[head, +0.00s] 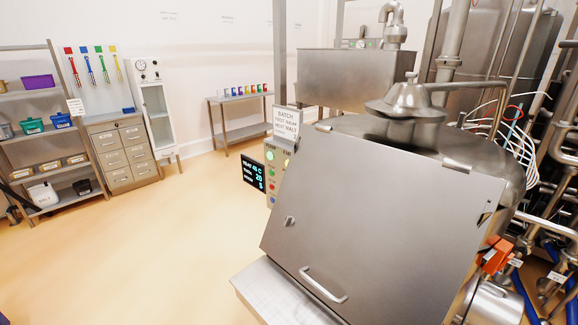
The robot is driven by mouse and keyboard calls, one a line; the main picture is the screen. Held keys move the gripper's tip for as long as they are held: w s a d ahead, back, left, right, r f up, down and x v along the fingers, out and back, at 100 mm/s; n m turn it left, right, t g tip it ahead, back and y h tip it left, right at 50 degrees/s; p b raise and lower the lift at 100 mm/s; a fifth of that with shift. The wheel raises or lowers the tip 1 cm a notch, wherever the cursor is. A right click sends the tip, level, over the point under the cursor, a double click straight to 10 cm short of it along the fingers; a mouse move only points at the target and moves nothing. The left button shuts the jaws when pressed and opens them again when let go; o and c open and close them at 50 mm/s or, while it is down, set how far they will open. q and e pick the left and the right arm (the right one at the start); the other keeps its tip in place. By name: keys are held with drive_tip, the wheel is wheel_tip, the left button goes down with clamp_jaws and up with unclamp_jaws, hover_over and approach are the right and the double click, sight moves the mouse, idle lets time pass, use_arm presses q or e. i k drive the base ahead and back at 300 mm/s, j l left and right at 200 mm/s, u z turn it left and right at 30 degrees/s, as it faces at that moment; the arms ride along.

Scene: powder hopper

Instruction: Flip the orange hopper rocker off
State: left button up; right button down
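A large steel hopper machine (375,220) with a slanted flat lid and a bar handle (323,286) fills the centre right. A narrow control panel (277,168) stands at its left edge, with small green, red and blue round parts; the lid hides part of it. An orange block (496,254) with a white label sits low at the machine's right side. I cannot tell whether it is the orange hopper rocker, or which way any rocker is set. Neither of my grippers is in view.
A dark display (254,176) juts out left of the panel. Steel pipes and white cables (500,115) crowd the right. A shelf rack (45,130), a drawer cabinet (121,150) and a steel bench (240,100) line the back. The yellow floor (150,250) at left is clear.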

sight(506, 263)
drive_tip(key=z, duration=1.6)
drive_tip(key=k+l+u, duration=0.1)
drive_tip(key=k+l, duration=0.1)
drive_tip(key=l, duration=0.1)
